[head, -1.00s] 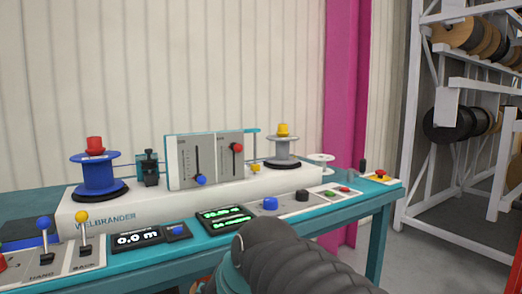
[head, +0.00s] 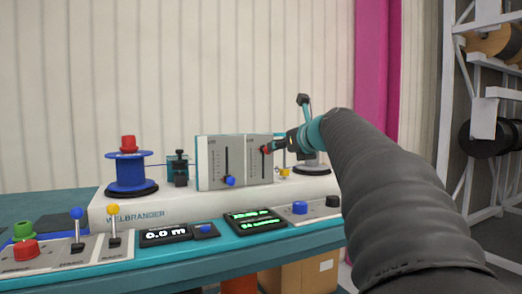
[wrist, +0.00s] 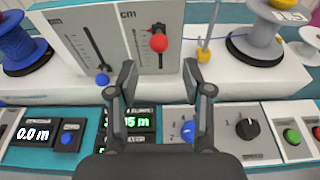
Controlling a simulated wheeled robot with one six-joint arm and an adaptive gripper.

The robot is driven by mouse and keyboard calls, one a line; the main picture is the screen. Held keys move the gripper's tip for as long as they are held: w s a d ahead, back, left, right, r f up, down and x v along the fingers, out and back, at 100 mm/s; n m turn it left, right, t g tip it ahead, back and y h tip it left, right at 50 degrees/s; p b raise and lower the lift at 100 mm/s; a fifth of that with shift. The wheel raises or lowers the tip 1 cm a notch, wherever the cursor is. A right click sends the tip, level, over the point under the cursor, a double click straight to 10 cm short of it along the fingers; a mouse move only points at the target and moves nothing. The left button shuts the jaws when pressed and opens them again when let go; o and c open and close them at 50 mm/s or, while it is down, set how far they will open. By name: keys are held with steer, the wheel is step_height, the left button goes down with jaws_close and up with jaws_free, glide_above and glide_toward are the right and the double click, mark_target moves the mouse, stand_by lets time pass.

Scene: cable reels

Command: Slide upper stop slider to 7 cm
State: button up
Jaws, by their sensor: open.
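The slider panel (head: 205,175) stands on the white machine body and carries two vertical sliders. The red knob (head: 266,149) is high in the right slot; it also shows in the wrist view (wrist: 159,42). The blue knob (head: 229,181) is near the bottom of the left slot, and in the wrist view (wrist: 102,79) it is left of my gripper. My gripper (wrist: 159,78) is open and empty, its fingers spread either side of the line to the red knob. In the head view, my gripper (head: 280,146) is close to the red knob, just right of it. Contact cannot be told. Scale numbers are unreadable.
A blue reel (head: 128,172) stands left of the panel and a grey reel (wrist: 249,40) right of it. Below lies the console with a black dial (wrist: 248,129), blue knobs and displays.

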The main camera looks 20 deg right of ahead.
steer(key=shift+p+x, duration=0.75)
steer(key=shift+x, duration=3.6)
steer(key=c, duration=0.8)
